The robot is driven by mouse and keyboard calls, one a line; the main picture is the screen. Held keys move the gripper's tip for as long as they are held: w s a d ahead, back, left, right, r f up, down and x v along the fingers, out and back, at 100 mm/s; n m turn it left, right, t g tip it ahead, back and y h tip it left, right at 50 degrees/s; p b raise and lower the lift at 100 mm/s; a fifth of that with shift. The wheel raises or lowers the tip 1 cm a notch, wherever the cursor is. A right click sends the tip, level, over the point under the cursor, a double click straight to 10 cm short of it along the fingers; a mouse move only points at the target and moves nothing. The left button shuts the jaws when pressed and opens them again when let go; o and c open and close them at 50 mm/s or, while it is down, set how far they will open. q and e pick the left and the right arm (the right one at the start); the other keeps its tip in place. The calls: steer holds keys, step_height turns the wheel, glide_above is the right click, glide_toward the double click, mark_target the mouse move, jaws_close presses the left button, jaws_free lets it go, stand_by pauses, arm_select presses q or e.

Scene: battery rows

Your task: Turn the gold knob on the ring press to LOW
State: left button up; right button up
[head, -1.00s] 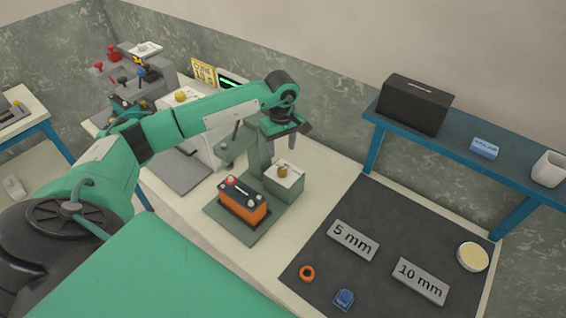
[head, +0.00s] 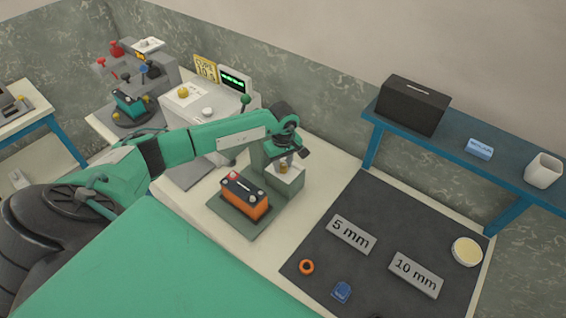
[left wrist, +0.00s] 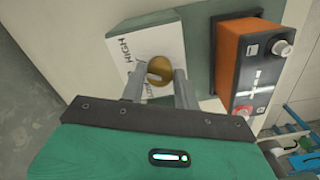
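The ring press (head: 258,222) is a grey-green stand with an orange and black battery (head: 245,198) on its base. Its white knob box (head: 290,183) carries the gold knob (head: 283,168). In the left wrist view the gold knob (left wrist: 158,70), with a pale grip bar across it, is close to my fingertips. The word HIGH (left wrist: 124,47) shows beside it; other lettering on the box is partly hidden. My left gripper (left wrist: 160,82) is open, its two fingers reaching toward either side of the knob. I cannot tell whether they touch it. My right gripper is not in view.
A white machine (head: 205,105) with another gold knob and a green-balled lever stands behind my left arm. A dark mat (head: 330,262) at right holds 5 mm and 10 mm plates, an orange ring and a blue item. A blue shelf (head: 450,145) stands behind it.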

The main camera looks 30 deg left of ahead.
arm_select(q)
steer(key=c, duration=0.5)
steer(key=shift+o, duration=0.2)
steer(key=shift+f+n+b, duration=0.15)
steer(key=shift+n+b, duration=0.45)
steer(key=shift+b, duration=0.2)
steer(key=shift+n+b, duration=1.2)
steer(key=n+b, duration=0.3)
steer(key=shift+n, duration=0.3)
steer(key=n+b, duration=0.3)
steer(key=n, duration=0.2)
steer(key=n+b, duration=0.1)
steer(key=n, duration=0.1)
steer(key=shift+n+b, duration=0.35)
steer(key=shift+n, duration=0.05)
steer(key=shift+n+b, duration=0.55)
steer(key=shift+n, duration=0.95)
steer(key=shift+r, duration=0.2)
